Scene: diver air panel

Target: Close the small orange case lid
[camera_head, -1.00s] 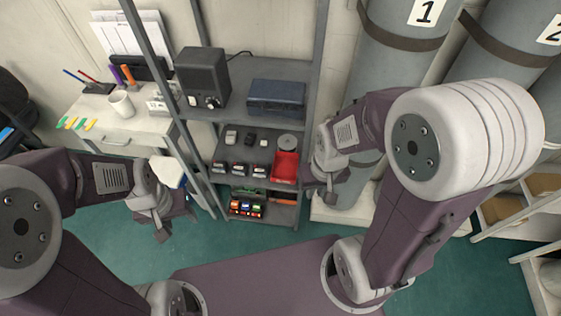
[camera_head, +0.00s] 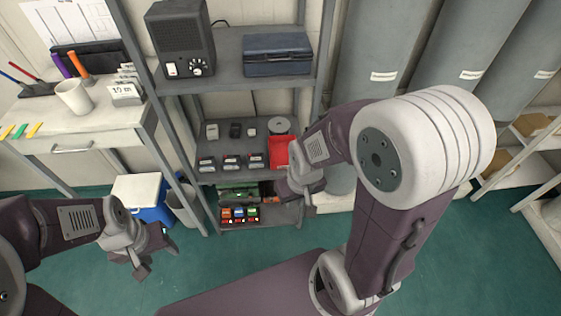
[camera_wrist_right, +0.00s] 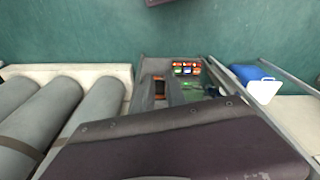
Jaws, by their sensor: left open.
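A small orange thing with a dark middle (camera_wrist_right: 159,88), possibly the orange case, shows on the shelf unit in the right wrist view. It is small there, and I cannot tell how its lid stands. In the head view my right gripper (camera_head: 305,197) is at the right edge of the lower shelves, beside the red tray (camera_head: 278,153), and hides part of the shelf behind it. Its jaws are too unclear to read. My left gripper (camera_head: 145,258) is open and empty over the green floor, left of the shelf unit.
The lower shelf holds a rack of coloured items (camera_head: 239,213) and a green case (camera_head: 238,192). A speaker (camera_head: 182,42) and a blue box (camera_head: 277,55) stand above. A cooler (camera_head: 140,195) and a bin (camera_head: 187,205) stand left. Grey cylinders (camera_head: 395,60) stand right.

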